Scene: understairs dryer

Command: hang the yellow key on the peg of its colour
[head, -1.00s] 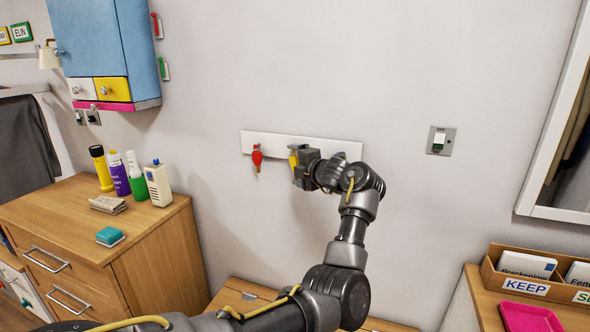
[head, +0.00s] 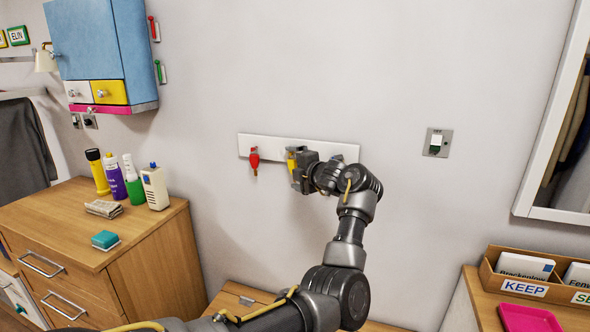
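A white peg rail (head: 345,151) is fixed to the wall. A red key (head: 254,160) hangs at its left part. The yellow key (head: 291,160) shows as a yellow patch in front of the rail, right of the red key. My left gripper (head: 298,172) is at the yellow key, close in front of the rail. The gripper's dark body covers part of the key and the rail behind it. I cannot see the fingertips clearly, nor whether the key is on a peg. My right gripper is out of view.
A blue cabinet (head: 88,45) hangs at the upper left. A wooden dresser (head: 150,240) with several bottles stands below it. A light switch (head: 437,142) is right of the rail. A wooden box of cards (head: 490,275) and a pink tray (head: 530,318) are at lower right. The wall around the rail is clear.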

